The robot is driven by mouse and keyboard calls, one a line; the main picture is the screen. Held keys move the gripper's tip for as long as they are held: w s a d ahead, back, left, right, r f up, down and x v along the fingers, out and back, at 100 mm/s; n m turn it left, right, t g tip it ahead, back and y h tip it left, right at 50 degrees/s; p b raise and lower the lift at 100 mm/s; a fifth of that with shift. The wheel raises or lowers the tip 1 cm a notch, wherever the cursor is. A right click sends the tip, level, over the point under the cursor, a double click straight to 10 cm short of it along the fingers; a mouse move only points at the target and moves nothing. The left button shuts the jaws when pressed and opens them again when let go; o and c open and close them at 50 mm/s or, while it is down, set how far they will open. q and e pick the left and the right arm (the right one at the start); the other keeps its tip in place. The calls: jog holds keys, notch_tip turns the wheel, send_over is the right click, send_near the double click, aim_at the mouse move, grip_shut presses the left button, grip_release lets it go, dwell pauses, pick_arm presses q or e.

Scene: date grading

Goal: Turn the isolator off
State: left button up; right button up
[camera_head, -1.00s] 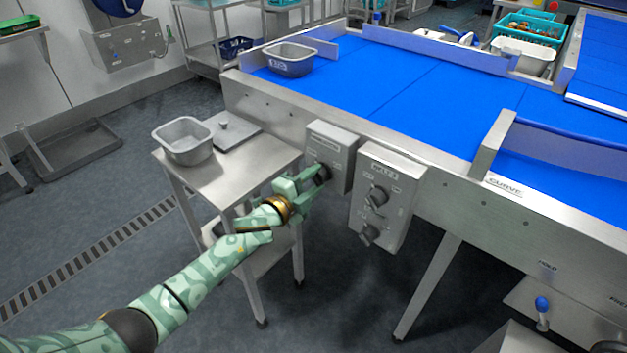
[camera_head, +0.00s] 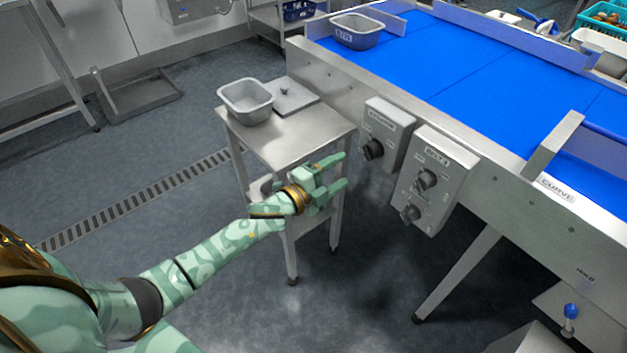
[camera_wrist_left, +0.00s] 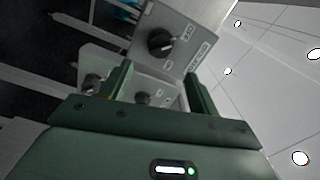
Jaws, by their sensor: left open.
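The isolator (camera_head: 388,128) appears to be the smaller grey box with one black rotary knob (camera_head: 373,149), on the side of the conveyor. Its label is too small to read surely in the head view. In the left wrist view, a single-knob box (camera_wrist_left: 180,25) shows its black knob (camera_wrist_left: 161,43) beyond the fingers. I cannot surely tell which mark the knob points to. My left gripper (camera_head: 342,171) is open and empty, left of and slightly below the knob, apart from it. The fingers also show in the left wrist view (camera_wrist_left: 160,82). My right gripper is out of view.
A larger box with two knobs (camera_head: 447,165) hangs just right of the isolator. A steel side table (camera_head: 300,140) with a grey tub (camera_head: 246,100) stands behind my left gripper. The blue conveyor belt (camera_head: 450,70) lies above the boxes.

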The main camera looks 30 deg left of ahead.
pick_arm(q)
jog(key=p+v, duration=0.1)
jog(key=v, duration=0.6)
dwell(0.3)
